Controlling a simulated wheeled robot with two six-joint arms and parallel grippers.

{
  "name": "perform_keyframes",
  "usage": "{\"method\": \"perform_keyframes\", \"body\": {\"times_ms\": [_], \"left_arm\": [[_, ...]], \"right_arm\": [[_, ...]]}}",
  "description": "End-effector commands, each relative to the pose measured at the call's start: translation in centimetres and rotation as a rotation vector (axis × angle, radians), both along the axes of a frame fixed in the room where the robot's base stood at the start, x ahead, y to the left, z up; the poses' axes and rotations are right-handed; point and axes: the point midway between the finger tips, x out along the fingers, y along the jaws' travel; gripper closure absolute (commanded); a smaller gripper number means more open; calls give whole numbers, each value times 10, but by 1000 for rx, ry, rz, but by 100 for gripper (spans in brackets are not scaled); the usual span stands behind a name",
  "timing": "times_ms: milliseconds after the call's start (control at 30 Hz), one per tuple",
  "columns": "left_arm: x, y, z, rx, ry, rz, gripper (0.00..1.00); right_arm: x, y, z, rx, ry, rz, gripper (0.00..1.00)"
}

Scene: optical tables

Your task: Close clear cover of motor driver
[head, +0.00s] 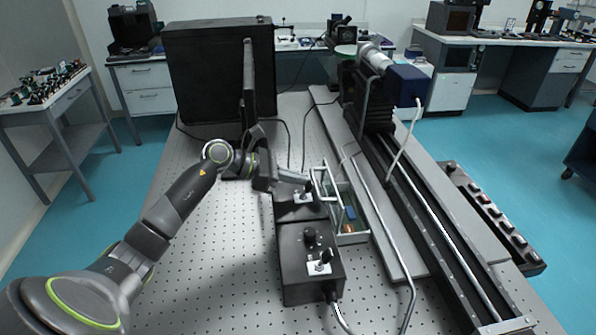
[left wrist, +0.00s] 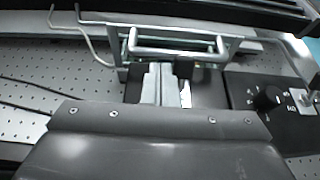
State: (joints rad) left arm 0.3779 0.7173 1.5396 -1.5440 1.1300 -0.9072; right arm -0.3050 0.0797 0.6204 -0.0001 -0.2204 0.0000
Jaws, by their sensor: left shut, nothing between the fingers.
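The motor driver (head: 348,228) is a small clear-walled box with a green interior and blue and orange parts, at the centre right of the black control boxes in the head view. Its clear cover (head: 325,181) stands raised at the box's left side, with pale edges. In the left wrist view a pale frame with a bar handle (left wrist: 175,49) lies just beyond the fingertips. My left gripper (head: 305,182) is shut and empty, close beside the cover's left face; I cannot tell if it touches. My right gripper is not in view.
Two black control boxes (head: 311,271) with knobs and switches stand left of the driver. A long rail stage (head: 430,220) runs along its right. A large black panel (head: 218,75) stands behind my left arm. The perforated table (head: 215,255) is bare at front left.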

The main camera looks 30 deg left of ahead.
Motion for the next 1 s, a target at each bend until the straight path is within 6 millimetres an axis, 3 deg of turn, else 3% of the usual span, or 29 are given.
{"method": "perform_keyframes", "body": {"times_ms": [1000], "left_arm": [[15, -9, 5, -1, 0, -1, 100]], "right_arm": [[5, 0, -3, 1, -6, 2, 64]]}}
